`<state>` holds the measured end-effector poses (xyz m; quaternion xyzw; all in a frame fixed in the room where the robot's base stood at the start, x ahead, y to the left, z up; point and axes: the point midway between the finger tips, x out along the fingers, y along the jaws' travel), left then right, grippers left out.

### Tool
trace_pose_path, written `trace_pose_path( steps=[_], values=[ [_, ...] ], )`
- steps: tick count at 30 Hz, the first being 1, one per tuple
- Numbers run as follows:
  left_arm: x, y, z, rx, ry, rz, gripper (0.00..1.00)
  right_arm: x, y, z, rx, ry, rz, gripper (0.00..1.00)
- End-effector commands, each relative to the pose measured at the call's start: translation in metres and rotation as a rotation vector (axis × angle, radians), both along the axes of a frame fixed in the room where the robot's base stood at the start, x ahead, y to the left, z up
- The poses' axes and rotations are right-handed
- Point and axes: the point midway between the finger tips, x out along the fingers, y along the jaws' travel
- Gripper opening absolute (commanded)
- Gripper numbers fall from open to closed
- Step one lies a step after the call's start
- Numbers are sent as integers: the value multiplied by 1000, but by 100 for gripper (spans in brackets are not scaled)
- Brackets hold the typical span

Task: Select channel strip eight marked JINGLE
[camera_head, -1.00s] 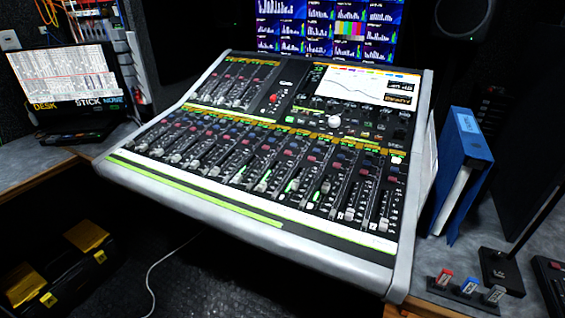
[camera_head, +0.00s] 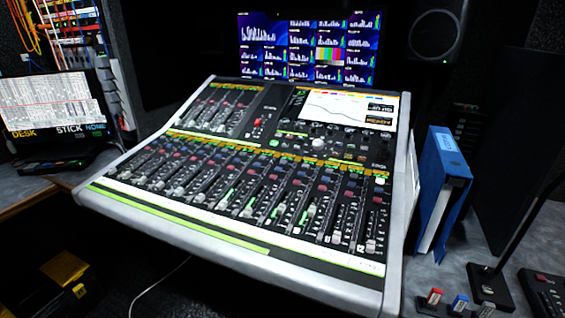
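The mixing console (camera_head: 225,265) fills the middle of the head view, tilted toward me. A row of channel strips with faders (camera_head: 245,200) runs across its lower half. Coloured buttons sit above the faders, and a few small green lights show among them. The strip labels are too small to read, so I cannot tell which strip is marked JINGLE. A lit screen (camera_head: 345,108) showing a curve is at the console's upper right. Neither of my grippers is in view.
A blue binder (camera_head: 445,180) stands right of the console, near a microphone base (camera_head: 488,285) and small coloured sticks (camera_head: 435,297). A laptop-like screen (camera_head: 55,105) is at left. A meter monitor (camera_head: 310,48) stands behind. The space above the console is clear.

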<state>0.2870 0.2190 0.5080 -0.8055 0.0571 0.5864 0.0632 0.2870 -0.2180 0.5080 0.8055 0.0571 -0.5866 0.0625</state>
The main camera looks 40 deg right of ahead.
Motion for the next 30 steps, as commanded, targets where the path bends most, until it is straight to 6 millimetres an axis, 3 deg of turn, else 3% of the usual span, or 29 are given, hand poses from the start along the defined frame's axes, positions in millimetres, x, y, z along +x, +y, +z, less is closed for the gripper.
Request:
trace_pose_path(
  steps=[7,16,30],
  values=[
    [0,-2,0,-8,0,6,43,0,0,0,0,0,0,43],
    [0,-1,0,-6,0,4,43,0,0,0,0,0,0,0],
    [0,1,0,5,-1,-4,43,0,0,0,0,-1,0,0]
  ],
)
